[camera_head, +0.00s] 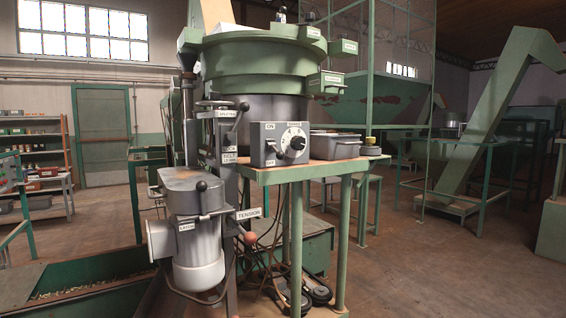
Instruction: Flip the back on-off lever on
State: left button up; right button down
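A grey control box (281,145) stands on the green table near the middle of the view. Its front face has an ON label (270,126) at the upper left and an OFF label (270,163) at the lower left. A small on-off lever (272,147) appears between these labels; its exact position is too small to tell. To its right is a white dial with a black knob (297,143). I cannot tell whether this is the back lever the task names. Neither of my grippers is in view.
A green hopper bowl (255,62) rises behind the box. A grey metal tray (335,146) sits right of the box. Open floor (430,270) lies at right.

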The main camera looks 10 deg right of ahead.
aim_at(281, 154)
jog(key=i, duration=0.85)
